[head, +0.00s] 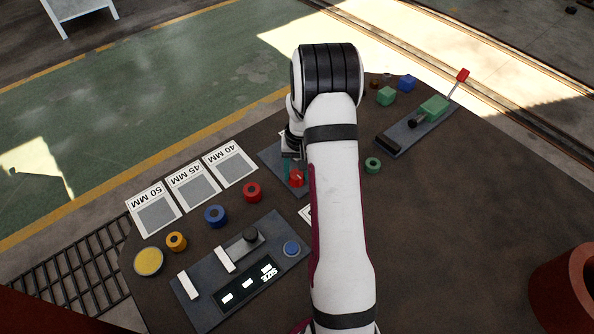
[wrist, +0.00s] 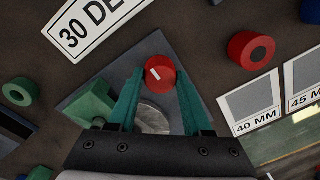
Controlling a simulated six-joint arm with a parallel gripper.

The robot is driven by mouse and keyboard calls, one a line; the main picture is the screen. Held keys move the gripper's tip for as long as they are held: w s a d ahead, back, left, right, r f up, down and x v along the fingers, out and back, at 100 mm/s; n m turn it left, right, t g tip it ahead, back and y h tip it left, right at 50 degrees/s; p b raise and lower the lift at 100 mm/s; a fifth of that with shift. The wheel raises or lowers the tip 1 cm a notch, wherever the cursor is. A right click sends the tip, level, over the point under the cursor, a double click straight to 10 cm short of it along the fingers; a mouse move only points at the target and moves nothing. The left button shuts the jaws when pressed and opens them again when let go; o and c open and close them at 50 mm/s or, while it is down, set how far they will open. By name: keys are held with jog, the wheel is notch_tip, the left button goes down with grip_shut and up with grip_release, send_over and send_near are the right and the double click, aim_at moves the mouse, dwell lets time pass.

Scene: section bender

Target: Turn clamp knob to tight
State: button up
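The clamp knob (wrist: 160,72) is a round red knob with a white line on top, seen in the wrist view. The line is tilted, running from upper left to lower right. The knob also shows in the head view (head: 297,179), partly covered by my gripper. It sits on a dark grey base plate (wrist: 150,48) with a pale round disc (wrist: 153,118) and a green block (wrist: 92,104). My gripper (wrist: 160,76) has its two teal fingertips at the knob's sides, seemingly touching it, with no clear gap.
A "30 DE..." label (wrist: 95,22) lies beside the plate. Red (head: 252,192), blue (head: 215,216) and yellow (head: 176,241) rings stand near the size cards (head: 192,188). A control panel (head: 240,275) lies in front, and a lever unit (head: 420,122) lies at the right.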

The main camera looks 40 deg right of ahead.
grip_shut()
jog(key=m, duration=0.8)
jog(key=shift+m, duration=0.4)
jog(key=m, duration=0.4)
jog(key=shift+h, duration=0.3)
jog(key=shift+a+m, duration=0.1)
jog(key=shift+m, duration=2.4)
